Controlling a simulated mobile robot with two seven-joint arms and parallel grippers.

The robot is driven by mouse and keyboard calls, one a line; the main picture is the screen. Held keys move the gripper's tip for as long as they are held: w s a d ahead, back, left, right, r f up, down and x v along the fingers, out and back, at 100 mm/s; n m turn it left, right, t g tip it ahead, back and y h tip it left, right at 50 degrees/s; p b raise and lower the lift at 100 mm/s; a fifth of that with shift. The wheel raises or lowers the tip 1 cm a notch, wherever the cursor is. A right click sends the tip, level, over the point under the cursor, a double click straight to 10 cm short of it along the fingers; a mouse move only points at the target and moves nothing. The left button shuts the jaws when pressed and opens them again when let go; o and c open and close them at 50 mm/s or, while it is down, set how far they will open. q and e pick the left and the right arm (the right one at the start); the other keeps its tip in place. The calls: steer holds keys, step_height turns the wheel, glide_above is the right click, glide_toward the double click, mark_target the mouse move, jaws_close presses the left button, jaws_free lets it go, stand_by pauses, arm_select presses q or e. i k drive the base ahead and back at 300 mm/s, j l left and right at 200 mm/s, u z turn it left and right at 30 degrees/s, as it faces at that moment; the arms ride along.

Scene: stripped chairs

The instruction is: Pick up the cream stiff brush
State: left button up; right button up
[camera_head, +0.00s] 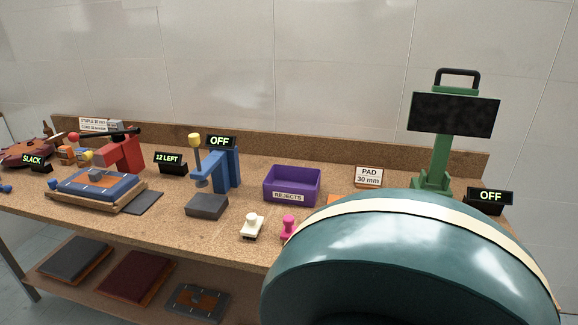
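The cream stiff brush (252,227) sits near the front edge of the cork-topped bench, left of a similar pink brush (288,227). It has a pale knob-like handle above a wider base, and its bristles are too small to make out. The two brushes stand apart, with a small gap between them. Neither of my grippers shows in the head view.
A purple REJECTS bin (292,186) stands behind the brushes. A blue press (222,172) and a dark grey block (207,206) are to their left. A large teal curved form close to the camera hides the bench's right front. A green screen stand (437,155) is behind it.

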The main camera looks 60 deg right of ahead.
mark_target(254, 223)
steer(key=z, duration=1.8)
